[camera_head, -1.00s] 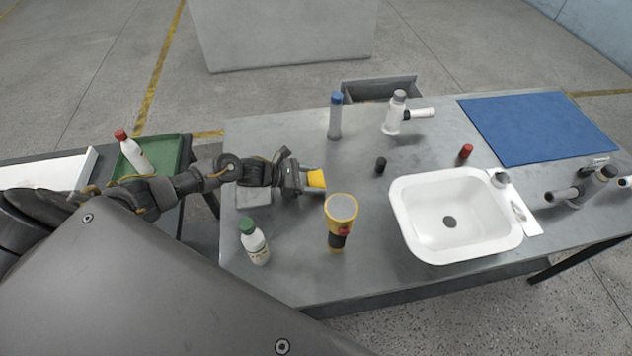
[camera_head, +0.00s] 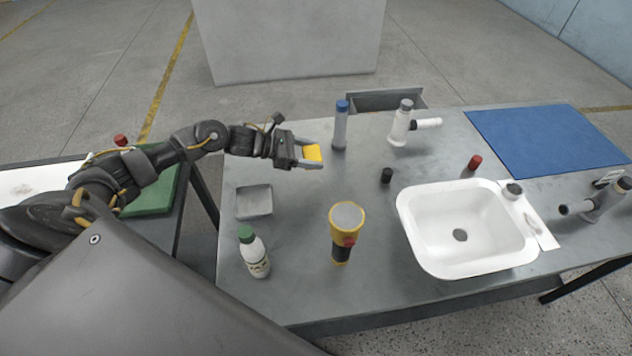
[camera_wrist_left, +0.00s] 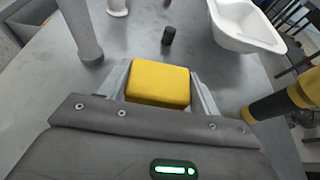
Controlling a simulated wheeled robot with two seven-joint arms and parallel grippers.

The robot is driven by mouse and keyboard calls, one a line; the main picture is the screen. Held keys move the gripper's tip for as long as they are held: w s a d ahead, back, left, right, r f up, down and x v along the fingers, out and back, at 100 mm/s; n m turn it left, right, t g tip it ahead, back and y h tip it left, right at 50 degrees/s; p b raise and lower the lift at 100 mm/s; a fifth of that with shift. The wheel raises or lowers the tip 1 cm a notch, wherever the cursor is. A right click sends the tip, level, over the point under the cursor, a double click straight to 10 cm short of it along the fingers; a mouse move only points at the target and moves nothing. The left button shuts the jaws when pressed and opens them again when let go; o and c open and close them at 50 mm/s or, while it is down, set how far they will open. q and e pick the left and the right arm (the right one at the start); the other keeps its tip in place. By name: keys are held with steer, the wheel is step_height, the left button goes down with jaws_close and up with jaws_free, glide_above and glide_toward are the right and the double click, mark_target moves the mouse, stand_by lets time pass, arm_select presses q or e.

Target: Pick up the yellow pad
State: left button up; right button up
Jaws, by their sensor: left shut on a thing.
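The yellow pad (camera_head: 312,153) is a small block held between the fingers of my left gripper (camera_head: 306,155). In the left wrist view the pad (camera_wrist_left: 158,84) sits between the two grey fingers, and the gripper (camera_wrist_left: 160,92) is shut on it. The gripper and pad are above the grey metal table (camera_head: 300,205), near its back left part. A small grey square tray (camera_head: 254,202) lies on the table below and to the left of the gripper, and it looks empty. My right gripper is not in view.
A grey tube with a blue cap (camera_head: 341,126) stands just right of the pad. A yellow flashlight (camera_head: 346,232), a green-capped bottle (camera_head: 254,252), a black cap (camera_head: 386,175) and a white sink (camera_head: 422,238) are on the table. A blue mat (camera_head: 545,135) lies at the back right.

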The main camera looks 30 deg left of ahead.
arm_select(q)
steer(key=w+a+r+b, duration=0.3)
steer(key=w+a, duration=0.2)
steer(key=a, duration=0.1)
steer(key=shift+w+a+r+b, duration=0.2)
steer(key=shift+a+r+b, duration=0.1)
steer(key=shift+b, duration=0.1)
